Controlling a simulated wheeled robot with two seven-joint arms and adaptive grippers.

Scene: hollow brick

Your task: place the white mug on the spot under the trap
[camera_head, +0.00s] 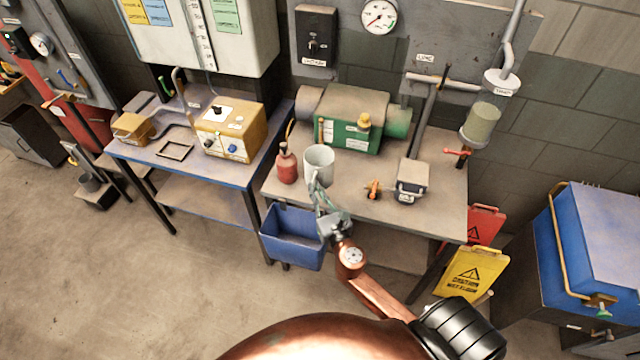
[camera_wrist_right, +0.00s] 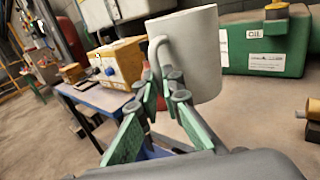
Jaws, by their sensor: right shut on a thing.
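The white mug (camera_head: 319,163) is upright over the front left part of the right-hand workbench. In the head view I cannot tell if its base touches the top. My right gripper (camera_head: 318,188) is shut on the mug's handle, on the near side. The wrist view shows the mug (camera_wrist_right: 193,55) with the gripper's fingers (camera_wrist_right: 165,90) closed at its handle. The trap (camera_head: 481,122), a clear cylinder with pale contents under a labelled cap, hangs at the right end of the bench. No marked spot can be made out below it. My left gripper is out of view.
A red bottle (camera_head: 287,164) stands just left of the mug. A green tank (camera_head: 352,115) is behind it. An orange valve piece (camera_head: 374,188) and a grey box (camera_head: 412,180) lie between mug and trap. A red valve handle (camera_head: 457,152) juts out below the trap.

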